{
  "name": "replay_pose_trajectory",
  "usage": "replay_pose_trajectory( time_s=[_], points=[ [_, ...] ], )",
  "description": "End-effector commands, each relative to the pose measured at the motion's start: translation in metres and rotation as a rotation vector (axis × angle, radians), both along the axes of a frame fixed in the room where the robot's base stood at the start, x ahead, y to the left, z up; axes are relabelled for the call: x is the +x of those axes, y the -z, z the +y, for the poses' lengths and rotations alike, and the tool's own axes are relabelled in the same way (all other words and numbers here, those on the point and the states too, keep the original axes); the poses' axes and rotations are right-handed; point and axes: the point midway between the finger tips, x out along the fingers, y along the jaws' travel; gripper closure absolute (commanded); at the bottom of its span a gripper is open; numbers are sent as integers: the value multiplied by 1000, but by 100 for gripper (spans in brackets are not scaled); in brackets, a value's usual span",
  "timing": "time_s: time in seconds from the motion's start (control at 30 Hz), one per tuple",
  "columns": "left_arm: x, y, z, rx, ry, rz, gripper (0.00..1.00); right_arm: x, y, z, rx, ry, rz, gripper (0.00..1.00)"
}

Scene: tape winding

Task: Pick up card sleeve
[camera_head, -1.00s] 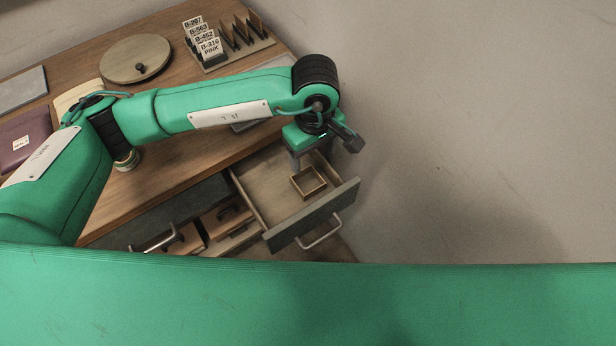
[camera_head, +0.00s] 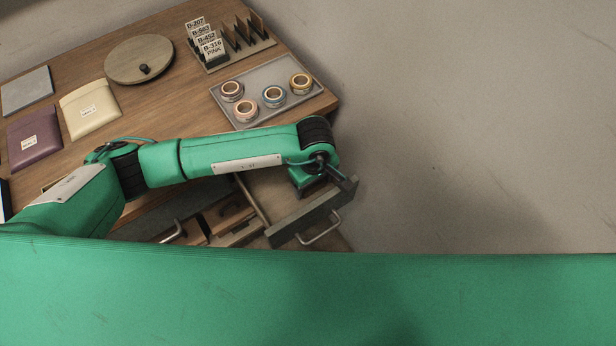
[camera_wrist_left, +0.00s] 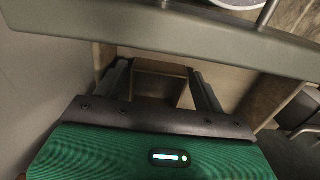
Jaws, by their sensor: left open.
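Two flat, labelled sleeves lie on the desk in the head view: a purple one (camera_head: 35,138) and a cream one (camera_head: 90,110) to its right. I cannot tell whether either is the card sleeve. My left gripper (camera_wrist_left: 157,68) is open over the pulled-out drawer (camera_head: 312,212). In the left wrist view its two fingers are apart, with a small open wooden box (camera_wrist_left: 158,87) between and below them. Nothing is visibly held. In the head view my forearm and wrist hide the fingers and most of the drawer inside. My right gripper is not in view.
A grey tray (camera_head: 226,113) holding several tape rolls lies at the desk's right end. Behind it stands a card rack (camera_head: 262,42) with several labelled cards. A round wooden turntable (camera_head: 120,62) is left of the rack. Open floor lies to the right.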

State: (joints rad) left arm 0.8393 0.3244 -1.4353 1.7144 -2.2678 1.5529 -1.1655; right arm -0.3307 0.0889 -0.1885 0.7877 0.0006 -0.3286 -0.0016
Motion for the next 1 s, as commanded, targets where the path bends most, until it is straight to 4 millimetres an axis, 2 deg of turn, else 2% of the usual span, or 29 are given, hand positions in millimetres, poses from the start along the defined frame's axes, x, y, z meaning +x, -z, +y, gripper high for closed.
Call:
replay_pose_trajectory(
  time_s=[0.27,0.43,0.77,1.0],
  points=[
    [0,4,0,-1,0,-1,29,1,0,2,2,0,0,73],
    [0,3,0,-1,0,-1,62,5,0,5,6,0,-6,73],
    [1,1,0,-2,0,-1,62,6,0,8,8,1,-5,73],
    [1,-21,-1,-2,1,-4,62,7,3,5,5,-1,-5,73]
  ],
)
